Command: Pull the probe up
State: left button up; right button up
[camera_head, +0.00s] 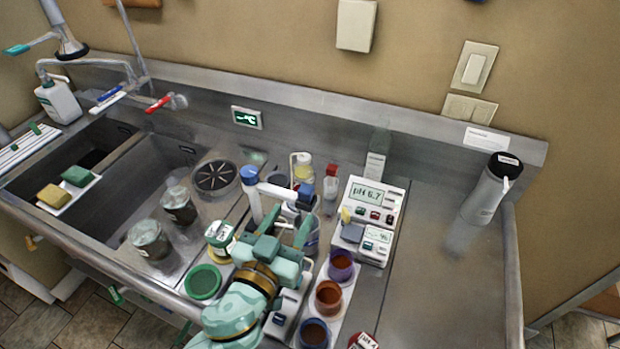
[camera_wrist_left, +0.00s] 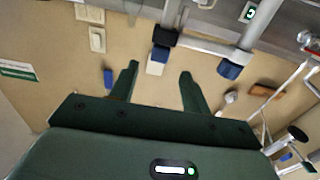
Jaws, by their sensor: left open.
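The probe stands at the end of a white holder arm (camera_head: 283,193) that reaches out from a blue-capped post (camera_head: 250,185). Its dark blue and white head also shows in the left wrist view (camera_wrist_left: 157,60), with a black clip around it. A grey beaker (camera_head: 313,240) sits below the holder end; my gripper partly hides this area, and I cannot see the probe's tip. My left gripper (camera_head: 284,222) is open, its fingers pointing toward the probe head. In the wrist view the head appears between the fingertips, with no clear contact. My right gripper is not in view.
A pH meter (camera_head: 368,213) reading 6.7 stands right of the holder. Several coloured cups, including a purple one (camera_head: 341,265), stand on a white tray near the front. A green-rimmed tub (camera_head: 203,282) is at left. A steel flask (camera_head: 490,190) stands at right; counter there is mostly clear.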

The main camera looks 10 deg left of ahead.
aim_at(309, 185)
pick_arm(q)
jog(key=w, duration=0.3)
jog(key=w+d, duration=0.1)
jog(key=w, duration=0.2)
jog(key=w+d+p, duration=0.1)
jog(key=w, duration=0.3)
jog(key=shift+f, duration=0.1)
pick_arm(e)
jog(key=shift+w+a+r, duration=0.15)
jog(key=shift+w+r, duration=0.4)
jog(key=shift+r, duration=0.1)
